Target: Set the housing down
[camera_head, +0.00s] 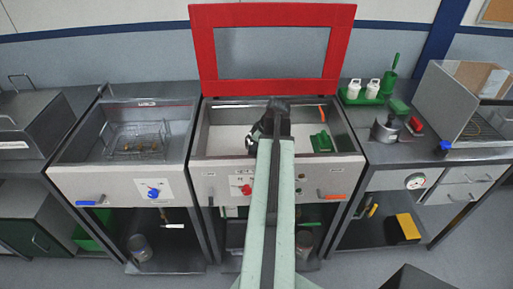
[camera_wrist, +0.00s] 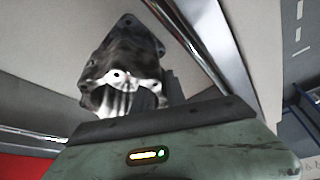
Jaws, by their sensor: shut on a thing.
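The housing (camera_wrist: 125,65) is a dark and silvery machined casting with bolt lugs. It fills the upper left of the wrist view, just beyond my gripper (camera_wrist: 150,110), which is shut on it. The fingertips are mostly hidden behind the green gripper body and the housing. In the head view my gripper (camera_head: 275,112) is over the open middle basin (camera_head: 225,138), and the housing (camera_head: 262,127) shows as a dark shape at its left side. My arm hides part of it. I cannot tell whether the housing touches the basin floor.
The basin has a raised red-framed lid (camera_head: 272,12) behind it. A green block (camera_head: 321,142) lies in the basin's right part. A left basin holds a wire basket (camera_head: 136,141). White bottles (camera_head: 354,89) and a metal pot (camera_head: 386,128) stand on the right counter. The basin's left floor looks clear.

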